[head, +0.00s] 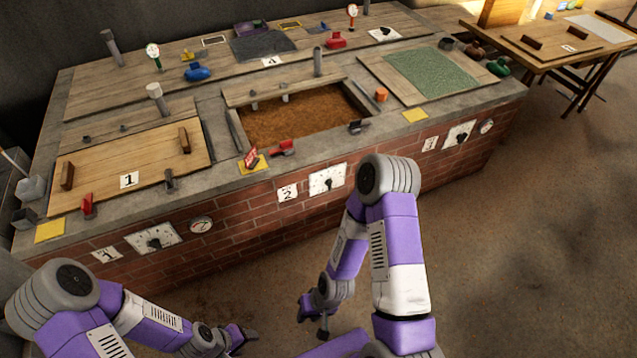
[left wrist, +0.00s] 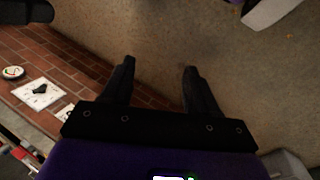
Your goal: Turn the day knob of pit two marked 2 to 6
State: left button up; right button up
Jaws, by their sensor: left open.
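The day knob of pit two (head: 327,181) is a black knob on a white dial plate on the brick front wall, right of the white label 2 (head: 288,192). The plate's numbers are too small to read. My left gripper (head: 240,338) is low in front of the wall, left of that knob and apart from it. In the left wrist view its two dark fingers (left wrist: 157,75) are spread with nothing between them. A white dial plate with a black knob (left wrist: 40,91) shows there at the left; I cannot tell which pit's. My right gripper (head: 315,318) hangs low, its jaws unclear.
Pit one's dial (head: 154,238) and a round gauge (head: 201,225) are on the wall further left. Another dial (head: 460,133) is at the right. Pit two (head: 300,115) is open, showing brown grain. The floor (head: 520,270) at right is clear.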

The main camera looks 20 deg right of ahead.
aim_at(328, 182)
jog(key=z, duration=0.5)
jog(key=i, duration=1.05)
jog(key=u, duration=0.35)
